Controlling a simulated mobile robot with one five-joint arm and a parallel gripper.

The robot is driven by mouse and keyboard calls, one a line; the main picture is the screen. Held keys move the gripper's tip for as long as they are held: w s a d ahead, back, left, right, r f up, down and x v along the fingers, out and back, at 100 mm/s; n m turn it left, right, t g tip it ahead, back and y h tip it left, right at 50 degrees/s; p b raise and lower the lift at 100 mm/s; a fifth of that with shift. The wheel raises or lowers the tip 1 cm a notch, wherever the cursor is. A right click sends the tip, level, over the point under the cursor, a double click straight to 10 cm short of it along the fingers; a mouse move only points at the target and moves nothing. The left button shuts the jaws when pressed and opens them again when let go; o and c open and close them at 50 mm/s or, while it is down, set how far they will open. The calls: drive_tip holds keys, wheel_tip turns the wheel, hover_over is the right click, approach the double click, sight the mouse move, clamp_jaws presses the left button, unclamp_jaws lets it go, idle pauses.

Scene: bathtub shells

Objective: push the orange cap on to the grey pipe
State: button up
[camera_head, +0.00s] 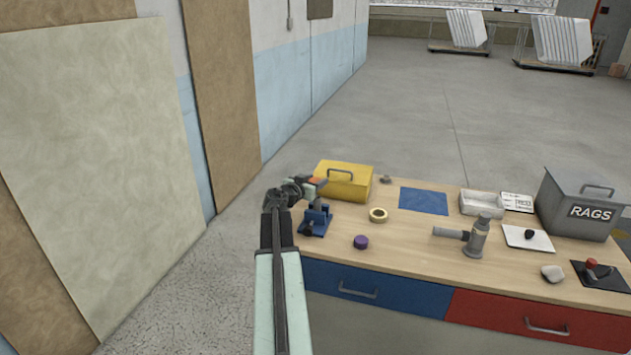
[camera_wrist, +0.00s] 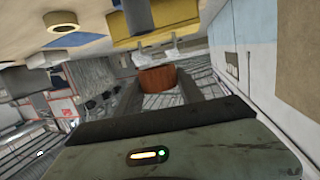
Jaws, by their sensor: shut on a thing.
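My gripper (camera_head: 315,183) is at the table's left end, above and beside a blue clamp-like stand (camera_head: 316,219). It is shut on the orange cap (camera_head: 317,181). In the wrist view the cap (camera_wrist: 158,79) shows as a reddish-orange round piece between the two fingers of my gripper (camera_wrist: 158,84). A grey pipe (camera_head: 448,232) sticks out level to the left from an upright grey fitting (camera_head: 477,238) on the table. The cap is well apart from this pipe, to its left. I cannot make out the pipe in the wrist view.
A yellow box (camera_head: 345,184) stands just behind my gripper. A yellow tape roll (camera_head: 378,215) and a purple roll (camera_head: 361,242) lie between clamp and pipe. A blue mat (camera_head: 424,200) lies behind. A rags bin (camera_head: 582,205) stands at the right. Bare tabletop surrounds the pipe.

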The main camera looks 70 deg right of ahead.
drive_tip(key=shift+s+d+f+b, duration=0.1)
drive_tip(key=shift+s+f+b, duration=0.1)
drive_tip(key=shift+f+b, duration=0.75)
drive_tip(key=shift+s+d+f+b, duration=0.1)
drive_tip(key=shift+s+f+b, duration=0.05)
drive_tip(key=shift+f+b, duration=0.8)
drive_tip(key=shift+a+f+b, duration=0.15)
drive_tip(key=shift+f+b, duration=0.8)
drive_tip(key=shift+f, duration=0.25)
idle(0.5)
drive_tip(key=o, duration=1.9)
drive_tip(key=shift+c, duration=0.2)
drive_tip(key=shift+r, duration=0.2)
wheel_tip(320, 180, up, 7)
drive_tip(key=p, duration=0.7)
drive_tip(key=shift+w+f, duration=0.1)
